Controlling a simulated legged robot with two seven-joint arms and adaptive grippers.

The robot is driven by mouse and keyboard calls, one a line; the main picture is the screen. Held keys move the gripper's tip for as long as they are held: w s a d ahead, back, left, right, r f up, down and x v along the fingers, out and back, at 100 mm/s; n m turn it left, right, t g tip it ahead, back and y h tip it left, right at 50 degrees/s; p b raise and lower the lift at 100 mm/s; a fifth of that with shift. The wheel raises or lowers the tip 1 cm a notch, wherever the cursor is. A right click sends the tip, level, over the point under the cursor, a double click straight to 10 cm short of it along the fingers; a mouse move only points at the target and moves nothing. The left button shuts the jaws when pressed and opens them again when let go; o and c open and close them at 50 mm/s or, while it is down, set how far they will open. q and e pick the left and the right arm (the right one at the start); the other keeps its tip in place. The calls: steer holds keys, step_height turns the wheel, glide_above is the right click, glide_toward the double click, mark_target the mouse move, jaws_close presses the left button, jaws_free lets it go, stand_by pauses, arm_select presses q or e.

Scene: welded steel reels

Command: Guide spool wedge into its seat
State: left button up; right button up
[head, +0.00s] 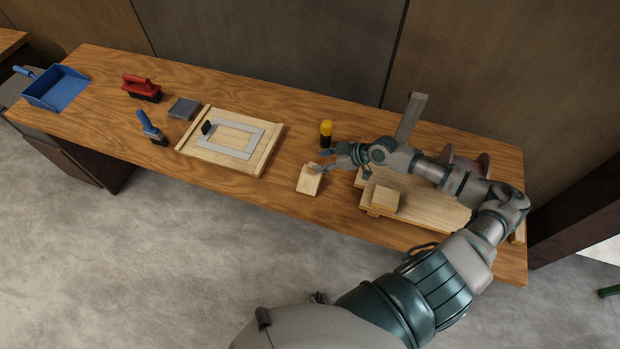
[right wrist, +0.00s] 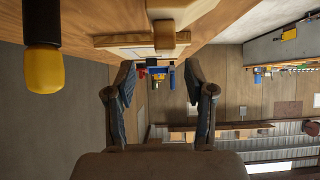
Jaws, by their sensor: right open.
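A small pale wooden block (head: 310,180), which looks like the wedge, lies on the bench near its front edge. My right gripper (head: 324,166) is open and empty, with its fingertips close to the block's far side; contact cannot be told. In the right wrist view the open fingers (right wrist: 159,82) have nothing between them, and a pale wooden piece (right wrist: 185,12) shows above the gap. A wooden platform (head: 435,200) stands at the right with another block (head: 384,199) at its front left. A brownish spool (head: 470,168) is behind my forearm, partly hidden. The seat cannot be made out.
A yellow-and-black object (head: 326,131) stands behind the gripper, close to it. An upright metal bar (head: 411,117) rises behind my wrist. Left are a board with a grey frame (head: 232,137), brushes (head: 142,87) and a blue dustpan (head: 57,89). Bench front between board and block is clear.

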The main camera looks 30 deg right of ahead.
mark_target(313, 164)
steer(key=f, duration=0.1)
steer(key=w+a+f, duration=0.2)
steer(key=shift+f+p, duration=0.25)
steer(key=shift+p, duration=0.05)
steer(key=shift+w+a+f, duration=0.15)
steer(key=shift+a+f, duration=0.05)
steer(key=shift+a, duration=0.2)
steer(key=shift+c, duration=1.3)
jaws_close()
